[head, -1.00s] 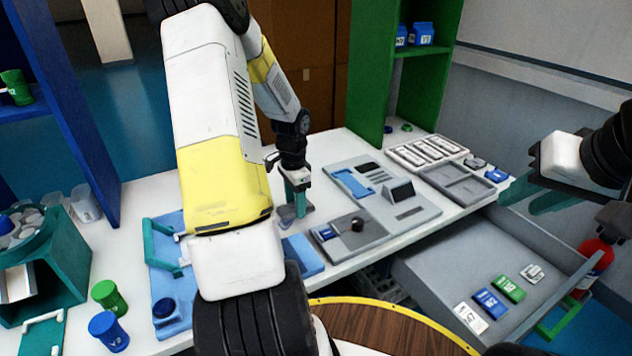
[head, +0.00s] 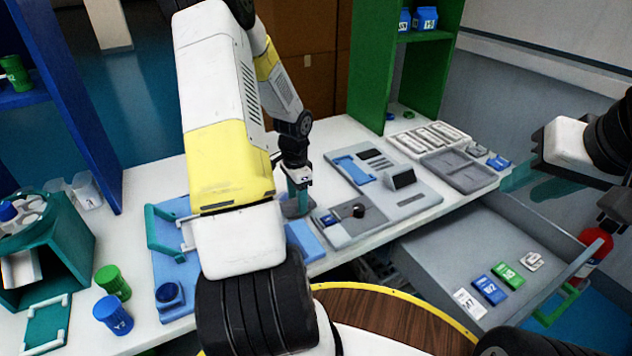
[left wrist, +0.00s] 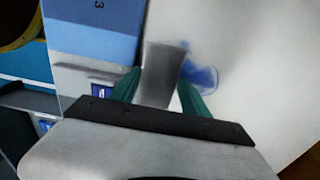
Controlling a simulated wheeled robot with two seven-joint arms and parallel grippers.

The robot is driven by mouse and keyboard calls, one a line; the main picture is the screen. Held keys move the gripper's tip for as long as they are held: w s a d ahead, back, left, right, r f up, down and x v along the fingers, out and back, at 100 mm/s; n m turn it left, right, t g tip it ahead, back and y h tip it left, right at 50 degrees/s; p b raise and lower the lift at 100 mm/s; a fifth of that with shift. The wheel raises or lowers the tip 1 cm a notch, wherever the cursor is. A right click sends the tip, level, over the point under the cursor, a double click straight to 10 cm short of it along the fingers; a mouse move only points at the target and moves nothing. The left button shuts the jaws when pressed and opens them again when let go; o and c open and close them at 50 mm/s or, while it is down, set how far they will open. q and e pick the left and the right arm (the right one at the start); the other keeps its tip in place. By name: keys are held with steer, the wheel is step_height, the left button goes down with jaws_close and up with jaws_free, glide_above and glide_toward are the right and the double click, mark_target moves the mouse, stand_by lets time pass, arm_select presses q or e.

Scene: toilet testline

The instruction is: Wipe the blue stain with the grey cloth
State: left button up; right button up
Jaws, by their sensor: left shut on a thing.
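My left gripper (left wrist: 160,92) is shut on the grey cloth (left wrist: 163,62), which hangs between its green fingers in the left wrist view. The blue stain (left wrist: 202,78) shows on the white table just right of the cloth, partly hidden by the right finger. In the head view the left gripper (head: 298,198) is low over the table, with the cloth (head: 294,209) beneath it at the tabletop. The stain is hidden or too small to tell there. My right gripper (head: 530,180) is off to the right, above the open drawer, apart from the cloth; its fingers are seen edge-on.
A blue board (head: 170,262) lies left of my left arm, and a grey device panel (head: 413,205) lies right of the left gripper. The grey drawer (head: 450,262) stands open with several small boxes. Green and blue jars (head: 112,315) stand at the front left.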

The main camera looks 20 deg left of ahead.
mark_target(283, 192)
arm_select(q)
steer(key=shift+f, duration=0.95)
steer(key=shift+w+a, duration=0.1)
steer(key=shift+w+a, duration=1.3)
steer(key=shift+a, duration=0.2)
steer(key=shift+w+a, duration=1.25)
steer(key=shift+a, duration=0.25)
steer(key=shift+w+a, duration=1.3)
steer(key=shift+a, duration=0.2)
steer(key=shift+f, duration=0.1)
steer(key=shift+s+d, duration=0.1)
steer(key=shift+s+d, duration=0.2)
steer(key=shift+s+d+r, duration=0.1)
steer(key=shift+s+d, duration=1.1)
steer(key=shift+d, duration=0.25)
steer(key=shift+s+d+r, duration=0.1)
steer(key=shift+s+d, duration=1.1)
steer(key=shift+d, duration=0.2)
